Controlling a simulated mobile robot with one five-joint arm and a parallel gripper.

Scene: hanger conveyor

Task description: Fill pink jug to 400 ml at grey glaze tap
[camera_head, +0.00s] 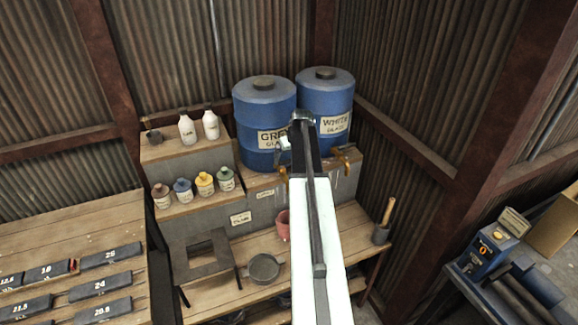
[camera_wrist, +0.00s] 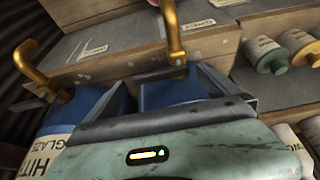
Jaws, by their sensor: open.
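The pink jug (camera_head: 283,226) stands on the wooden bench below the blue grey-glaze barrel (camera_head: 258,105), partly hidden by my arm; its inside and fill level cannot be read. A pink sliver at the top edge of the wrist view may be the jug (camera_wrist: 155,2). The brass grey glaze tap (camera_head: 284,178) sits under the barrel's label, beside my arm. A brass tap (camera_wrist: 173,40) stands in front of my jaws in the wrist view. My gripper (camera_wrist: 160,78) is open, with nothing seen between its jaws, near the barrels and apart from the jug.
The white glaze barrel (camera_head: 325,98) and its tap (camera_head: 342,159) are just right of the grey one. Colour bottles (camera_head: 204,183) line the step at left. A pan (camera_head: 264,268), a stand (camera_head: 203,256) and a mallet-like tool (camera_head: 384,222) occupy the bench.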

